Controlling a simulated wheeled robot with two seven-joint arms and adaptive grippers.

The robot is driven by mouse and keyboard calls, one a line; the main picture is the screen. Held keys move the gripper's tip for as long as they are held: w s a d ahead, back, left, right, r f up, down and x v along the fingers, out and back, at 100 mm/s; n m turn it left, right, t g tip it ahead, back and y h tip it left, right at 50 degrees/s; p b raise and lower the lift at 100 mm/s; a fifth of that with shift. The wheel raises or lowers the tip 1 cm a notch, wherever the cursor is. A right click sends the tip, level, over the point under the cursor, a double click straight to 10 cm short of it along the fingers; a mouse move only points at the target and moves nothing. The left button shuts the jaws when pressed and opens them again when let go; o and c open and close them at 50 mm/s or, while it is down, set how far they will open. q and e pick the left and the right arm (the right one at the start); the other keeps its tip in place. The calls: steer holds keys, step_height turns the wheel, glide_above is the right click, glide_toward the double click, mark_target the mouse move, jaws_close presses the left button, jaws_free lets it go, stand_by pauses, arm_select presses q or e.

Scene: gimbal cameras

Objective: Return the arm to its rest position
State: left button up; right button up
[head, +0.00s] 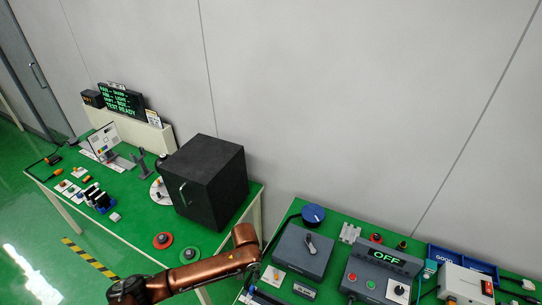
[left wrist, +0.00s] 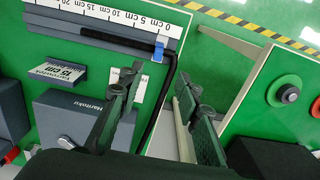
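My left arm (head: 205,268) is copper-coloured and reaches in from the bottom left of the head view. Its wrist bends down in front of the gap between the two green tables. My left gripper (head: 250,282) is small and dark at the bottom of that view. In the left wrist view its two dark fingers (left wrist: 160,95) stand apart with nothing held between them, above a table edge with a grey ruler device (left wrist: 110,20) and a grey box (left wrist: 85,115). My right arm and gripper are not in view.
The left table holds a black cabinet (head: 212,180), red (head: 162,240) and green (head: 190,255) discs, and a display (head: 122,102). The right table carries grey control boxes (head: 303,252), an OFF display (head: 384,257) and a blue bin (head: 460,257). Floor shows between the tables.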

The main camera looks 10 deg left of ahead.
arm_select(q)
steer(key=s+d+f+t+h, duration=0.1)
steer(key=s+d+f+h, duration=0.2)
steer(key=s, duration=0.4)
steer(key=s+a+r+n+t+y, duration=0.1)
steer(key=s+a+n+y, duration=0.1)
steer(key=s+a, duration=0.85)
steer(key=s+a+r+n+t+y, duration=0.2)
steer(key=s+a, duration=0.6)
steer(key=a, duration=0.5)
step_height(320, 180, down, 36)
steer(key=s+g+b, duration=0.1)
steer(key=g+b, duration=0.1)
steer(key=b, duration=0.4)
steer(key=s+d+f+m+g+b, duration=0.1)
steer(key=s+f+b, duration=0.4)
steer(key=s+f, duration=1.4)
step_height(320, 180, down, 4)
steer(key=shift+f+h, duration=0.15)
steer(key=shift+h, duration=0.25)
